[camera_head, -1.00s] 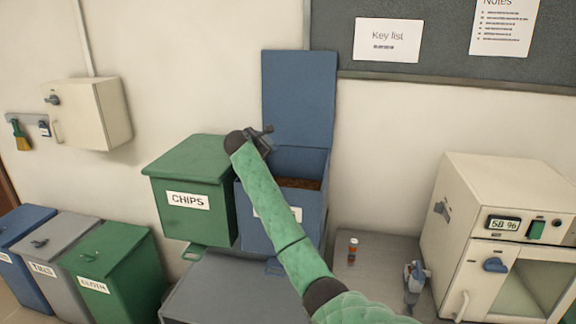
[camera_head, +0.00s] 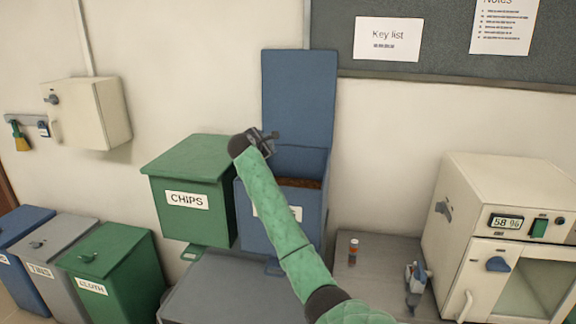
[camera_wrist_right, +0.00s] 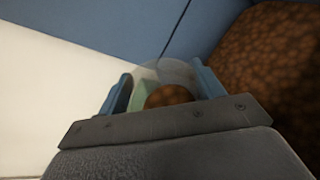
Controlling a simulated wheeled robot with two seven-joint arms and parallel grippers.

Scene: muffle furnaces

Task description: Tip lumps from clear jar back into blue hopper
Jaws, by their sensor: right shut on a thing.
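The blue hopper (camera_head: 254,215) stands against the wall with its lid (camera_head: 298,97) raised. Brown lumps (camera_head: 300,183) show inside it, and they fill the right side of the right wrist view (camera_wrist_right: 275,80). My right gripper (camera_head: 264,140) is above the hopper's back left part, in front of the lid. In the right wrist view its blue fingers (camera_wrist_right: 164,92) are shut on the clear jar (camera_wrist_right: 158,70). A brown mass (camera_wrist_right: 170,96) shows in or through the jar. The jar's tilt cannot be told. My left gripper is out of view.
A green CHIPS bin (camera_head: 190,170) with a shut lid stands close to the hopper's left. To the right, a grey bench (camera_head: 375,285) holds a small orange-capped bottle (camera_head: 353,247) and a grey tool (camera_head: 416,280). A furnace (camera_head: 505,230) stands at far right.

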